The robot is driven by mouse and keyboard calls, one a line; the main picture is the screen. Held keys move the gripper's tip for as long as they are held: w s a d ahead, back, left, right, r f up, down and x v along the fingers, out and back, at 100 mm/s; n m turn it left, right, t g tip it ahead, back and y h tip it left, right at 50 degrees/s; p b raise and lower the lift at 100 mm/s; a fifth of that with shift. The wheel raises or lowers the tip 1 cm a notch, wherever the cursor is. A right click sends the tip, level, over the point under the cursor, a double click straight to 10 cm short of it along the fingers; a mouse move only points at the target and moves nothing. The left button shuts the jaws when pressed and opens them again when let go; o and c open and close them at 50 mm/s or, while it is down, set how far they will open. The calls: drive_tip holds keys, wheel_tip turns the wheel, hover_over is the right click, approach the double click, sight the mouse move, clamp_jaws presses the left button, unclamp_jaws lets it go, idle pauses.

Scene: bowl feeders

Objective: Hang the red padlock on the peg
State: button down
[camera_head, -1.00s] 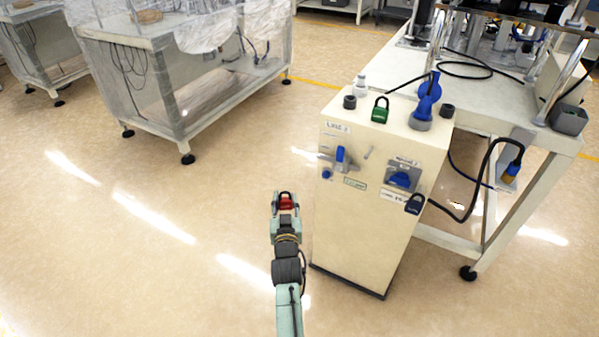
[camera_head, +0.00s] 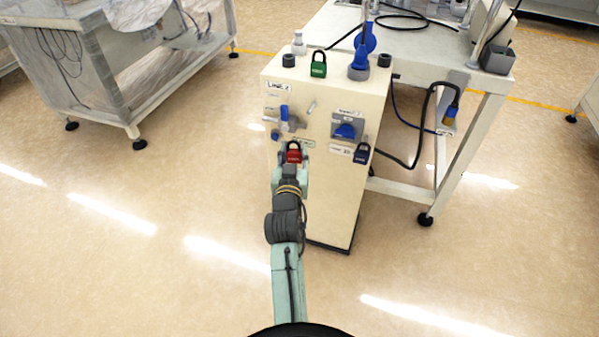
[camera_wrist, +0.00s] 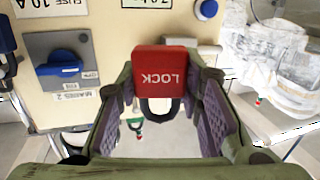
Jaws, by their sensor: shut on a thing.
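The red padlock (camera_head: 294,155), marked LOCK, is held between the two fingertips of my gripper (camera_head: 291,163). In the head view its dark shackle points up, in front of the lower left of the cream cabinet's face (camera_head: 325,203). A small pale peg (camera_head: 312,106) sticks out of the cabinet front, above and slightly right of the padlock. In the wrist view the scene is upside down: the red padlock (camera_wrist: 165,70) sits between the fingers of my gripper (camera_wrist: 165,85), its shackle toward the bottom. The gap from padlock to cabinet cannot be judged exactly.
A blue-handled valve (camera_head: 286,118) is left of the peg, a blue rotary switch (camera_head: 345,131) to its right. A green padlock (camera_head: 318,69) stands on top. A workbench (camera_head: 425,50) is behind right; open floor lies left.

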sight(297, 143)
drive_tip(key=shift+m+h, duration=0.6)
drive_tip(key=shift+h, duration=0.1)
drive_tip(key=s+r, duration=0.1)
drive_tip(key=r, duration=0.3)
drive_tip(key=s+r, duration=0.1)
drive_tip(key=r, duration=0.1)
drive_tip(key=shift+s+d+b, duration=0.35)
drive_tip(key=shift+w+d, duration=0.25)
drive_tip(key=shift+w, duration=0.55)
drive_tip(key=shift+w+d, duration=0.3)
drive_tip(key=shift+w, duration=0.55)
drive_tip(key=shift+w+d, duration=0.25)
drive_tip(key=shift+w, duration=0.55)
drive_tip(key=shift+w+d+p, duration=0.1)
drive_tip(key=shift+w+d, duration=0.25)
drive_tip(key=shift+w, duration=0.65)
drive_tip(key=shift+w+d+p, duration=0.15)
drive_tip(key=shift+w+d, duration=0.15)
drive_tip(key=shift+w, duration=0.7)
drive_tip(key=shift+w+d+p, duration=0.1)
drive_tip(key=shift+w+d, duration=0.25)
drive_tip(key=shift+w, duration=0.65)
drive_tip(key=shift+f, duration=0.4)
drive_tip(key=c, duration=1)
unclamp_jaws()
drive_tip(key=shift+c, duration=0.2)
drive_tip(key=shift+o, duration=0.3)
drive_tip(key=shift+o, duration=0.9)
